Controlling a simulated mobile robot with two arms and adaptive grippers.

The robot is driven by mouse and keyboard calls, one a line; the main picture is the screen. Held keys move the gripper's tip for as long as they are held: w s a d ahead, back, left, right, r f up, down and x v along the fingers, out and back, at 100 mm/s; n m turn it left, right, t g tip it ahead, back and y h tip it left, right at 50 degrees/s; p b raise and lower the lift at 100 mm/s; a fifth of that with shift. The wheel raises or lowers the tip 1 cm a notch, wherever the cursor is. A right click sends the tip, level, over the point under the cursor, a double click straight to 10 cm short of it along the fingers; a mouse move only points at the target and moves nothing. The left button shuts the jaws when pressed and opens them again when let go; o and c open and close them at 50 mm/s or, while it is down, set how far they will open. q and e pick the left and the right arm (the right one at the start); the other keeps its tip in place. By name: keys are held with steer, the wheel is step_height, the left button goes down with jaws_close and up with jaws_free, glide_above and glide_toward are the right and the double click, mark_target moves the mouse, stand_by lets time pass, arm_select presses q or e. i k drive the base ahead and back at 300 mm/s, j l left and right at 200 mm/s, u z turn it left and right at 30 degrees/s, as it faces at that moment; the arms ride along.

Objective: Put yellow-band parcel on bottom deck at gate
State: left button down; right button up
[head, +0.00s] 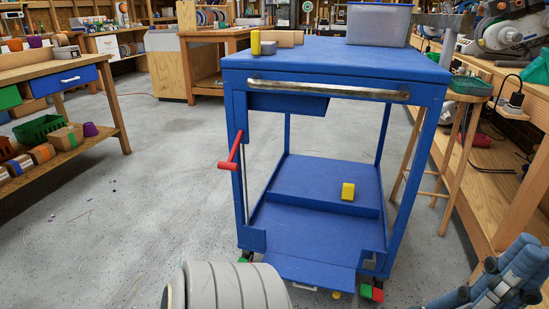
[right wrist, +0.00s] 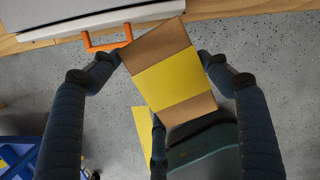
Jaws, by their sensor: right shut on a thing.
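The yellow-band parcel (right wrist: 172,80) is a brown box with a wide yellow band, seen in the right wrist view. My right gripper (right wrist: 165,58) is shut on it, with dark blue fingers on both sides; the parcel sits tilted between them. In the head view part of the right gripper (head: 505,278) shows at the lower right corner, and the parcel is out of sight. My left gripper is not in view.
A red handle (head: 230,155) sticks out at the cart's left front post. The cart's top (head: 335,62) holds a clear bin (head: 378,24) and small boxes. A wooden stool (head: 455,150) and bench stand close on the right. Open floor (head: 150,190) lies left.

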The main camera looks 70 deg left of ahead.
mark_target(310, 225)
steer(key=j+u, duration=0.15)
steer(key=u, duration=0.35)
steer(key=k+j+u, duration=0.1)
steer(key=u, duration=0.4)
steer(key=j+u, duration=0.2)
steer(key=u, duration=0.25)
steer(key=j+u, duration=0.15)
steer(key=u, duration=0.35)
steer(key=i+j, duration=0.25)
steer(key=i, duration=0.2)
steer(key=i+j, duration=0.25)
steer(key=i, duration=0.15)
steer(key=i+j+u, duration=0.1)
steer(key=i+j, duration=0.15)
steer(key=i, duration=0.2)
